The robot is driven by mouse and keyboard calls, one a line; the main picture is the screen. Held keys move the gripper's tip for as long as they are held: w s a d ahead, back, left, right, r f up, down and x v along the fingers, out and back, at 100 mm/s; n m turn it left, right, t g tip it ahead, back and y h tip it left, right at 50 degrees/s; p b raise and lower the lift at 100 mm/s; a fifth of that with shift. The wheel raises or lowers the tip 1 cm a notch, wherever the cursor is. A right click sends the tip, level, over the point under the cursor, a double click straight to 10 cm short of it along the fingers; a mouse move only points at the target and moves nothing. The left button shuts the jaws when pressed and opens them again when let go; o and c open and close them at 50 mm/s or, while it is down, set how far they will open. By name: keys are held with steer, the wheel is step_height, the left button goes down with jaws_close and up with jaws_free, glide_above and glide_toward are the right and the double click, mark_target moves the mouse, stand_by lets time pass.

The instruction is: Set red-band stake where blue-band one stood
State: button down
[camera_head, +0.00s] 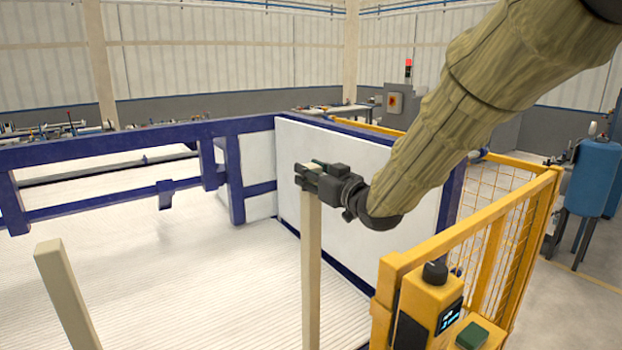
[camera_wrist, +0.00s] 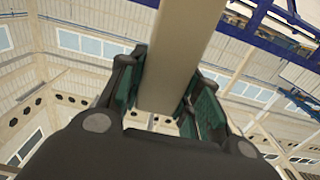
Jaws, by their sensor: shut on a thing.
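My gripper (camera_head: 318,180) is shut on a pale beige stake (camera_head: 311,275) near its top end. The stake hangs upright from the gripper, and its lower end is cut off by the bottom of the head view. In the wrist view the same stake (camera_wrist: 182,50) runs between the green-padded fingers of my gripper (camera_wrist: 165,100). No coloured band shows on the part in view. A second pale stake (camera_head: 66,295) stands slightly tilted in the picture at the lower left of the head view, apart from my gripper. No band shows on it either.
A blue frame (camera_head: 110,151) with a white panel (camera_head: 335,190) stands behind the held stake. A yellow mesh fence (camera_head: 490,235) and a yellow control box (camera_head: 432,308) are close on the right. The ribbed white bed (camera_head: 190,260) between the two stakes looks clear.

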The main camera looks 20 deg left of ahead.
steer(key=shift+r+p, duration=1.25)
steer(key=shift+r, duration=1.6)
step_height(320, 180, up, 12)
steer(key=p, duration=0.6)
steer(key=shift+f+p, duration=0.2)
steer(key=shift+p, duration=0.15)
steer(key=shift+a, duration=0.1)
